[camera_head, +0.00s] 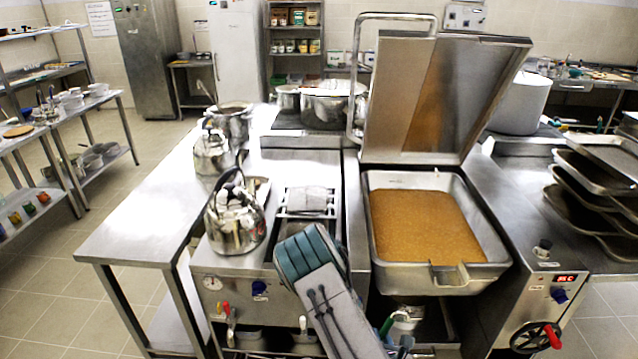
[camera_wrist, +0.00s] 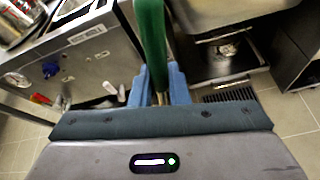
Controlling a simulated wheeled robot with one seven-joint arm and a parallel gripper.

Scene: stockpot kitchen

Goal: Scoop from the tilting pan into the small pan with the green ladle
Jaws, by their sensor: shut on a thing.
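The tilting pan (camera_head: 488,240) is full of orange-brown food, its lid (camera_head: 490,95) raised behind it. My gripper (camera_head: 396,345) is low in front of this pan, below its rim. It is shut on the green ladle (camera_head: 387,326), whose green handle (camera_wrist: 151,45) rises between the blue fingers (camera_wrist: 162,86) in the wrist view. The ladle's bowl cannot be made out. A small metal pan (camera_head: 406,314) shows under the tilting pan's front lip, partly hidden; a shiny vessel also shows there in the wrist view (camera_wrist: 228,48).
Kettles (camera_head: 236,220) and pots (camera_head: 330,105) stand on the counters left of and behind the cooker. Stacked trays (camera_head: 590,195) are at the right. Tiled floor is open at the left.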

